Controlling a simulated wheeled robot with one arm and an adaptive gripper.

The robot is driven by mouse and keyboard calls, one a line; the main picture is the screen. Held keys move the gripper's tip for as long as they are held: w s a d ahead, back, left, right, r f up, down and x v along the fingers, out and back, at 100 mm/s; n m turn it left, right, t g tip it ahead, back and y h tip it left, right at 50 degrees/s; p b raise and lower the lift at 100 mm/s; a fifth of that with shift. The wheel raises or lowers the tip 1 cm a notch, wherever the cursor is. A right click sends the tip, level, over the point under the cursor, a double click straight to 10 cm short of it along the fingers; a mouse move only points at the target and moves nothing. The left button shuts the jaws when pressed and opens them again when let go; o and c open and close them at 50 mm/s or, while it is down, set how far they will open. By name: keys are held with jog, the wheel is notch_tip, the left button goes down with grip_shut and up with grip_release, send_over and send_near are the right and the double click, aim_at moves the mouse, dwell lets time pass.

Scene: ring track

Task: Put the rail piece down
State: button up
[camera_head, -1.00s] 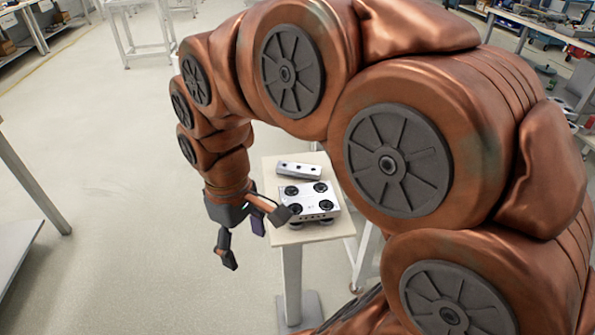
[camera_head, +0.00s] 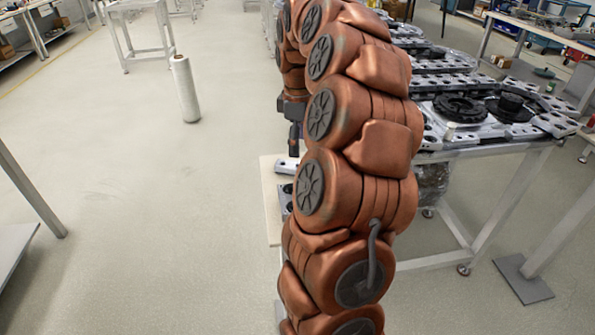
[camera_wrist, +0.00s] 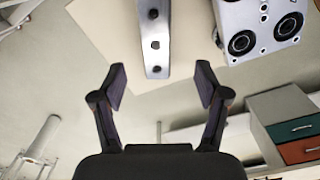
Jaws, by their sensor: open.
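The rail piece is a silver bar with dark holes, lying on the pale stand top (camera_head: 271,222); its end shows in the head view (camera_head: 286,165), the rest hidden by my arm. In the wrist view, the rail piece (camera_wrist: 155,38) runs down from the top edge on the pale top (camera_wrist: 100,22). My gripper (camera_wrist: 160,80) is open and empty. The rail's near end appears between the fingertips, with a gap on both sides. In the head view my gripper (camera_head: 294,139) is just behind the rail, partly hidden by my arm.
A silver block with round black parts (camera_wrist: 268,22) sits right of the rail on the same top. A long table (camera_head: 455,153) with track pieces stands right of my arm. A white roll (camera_head: 184,90) stands on the floor at left, where floor is clear.

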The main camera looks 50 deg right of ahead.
aim_at(298, 165)
jog(key=shift+w+d+f+p, duration=0.15)
jog(key=shift+f+p, duration=0.1)
jog(key=shift+f, duration=1.7)
jog(key=shift+w+d+f+p, duration=0.1)
jog(key=shift+f+p, duration=0.15)
jog(key=shift+f, duration=1.65)
grip_shut()
